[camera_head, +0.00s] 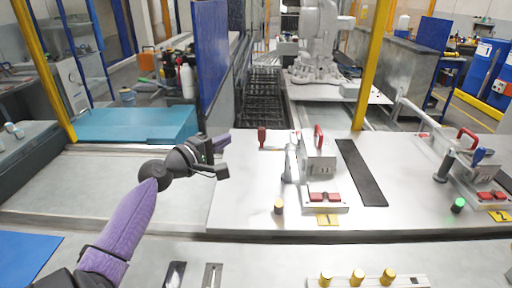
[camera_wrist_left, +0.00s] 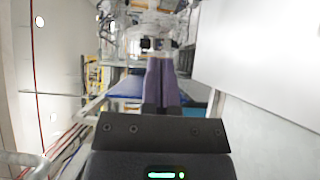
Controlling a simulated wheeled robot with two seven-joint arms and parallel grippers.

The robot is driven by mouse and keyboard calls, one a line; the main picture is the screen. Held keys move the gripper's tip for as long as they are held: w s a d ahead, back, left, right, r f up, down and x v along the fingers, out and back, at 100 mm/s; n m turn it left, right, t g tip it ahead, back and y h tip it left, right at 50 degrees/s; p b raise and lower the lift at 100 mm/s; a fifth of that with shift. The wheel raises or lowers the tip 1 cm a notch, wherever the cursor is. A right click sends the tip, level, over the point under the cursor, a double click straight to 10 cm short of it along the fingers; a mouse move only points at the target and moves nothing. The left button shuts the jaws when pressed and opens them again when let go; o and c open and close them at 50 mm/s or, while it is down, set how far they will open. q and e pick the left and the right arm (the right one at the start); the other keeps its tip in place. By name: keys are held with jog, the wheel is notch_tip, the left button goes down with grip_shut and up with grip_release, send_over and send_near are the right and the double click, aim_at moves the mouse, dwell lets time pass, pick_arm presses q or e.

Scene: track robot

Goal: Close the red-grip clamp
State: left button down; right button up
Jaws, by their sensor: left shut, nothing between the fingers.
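The red grip (camera_head: 262,136) of the clamp stands upright at the left side of the station marked 1. Its thin lower part runs toward the grey fixture, but the clamp's link and jaw are too small to make out. My left gripper (camera_head: 222,141) is left of the red grip, apart from it, above the left end of the bench. Its purple fingers are together and empty, which also shows in the left wrist view (camera_wrist_left: 162,80). The clamp does not show clearly in the left wrist view. My right gripper is out of view.
A blue grip (camera_head: 484,155) is at station 2. The white bench (camera_head: 240,200) is clear below my left gripper.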

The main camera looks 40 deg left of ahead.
pick_arm(q)
jog(key=w+b, duration=0.1)
jog(key=w, duration=0.9)
jog(key=shift+s+d+r+p, duration=0.15)
jog(key=shift+s+d+p, duration=1.3)
jog(key=shift+s+d, duration=0.1)
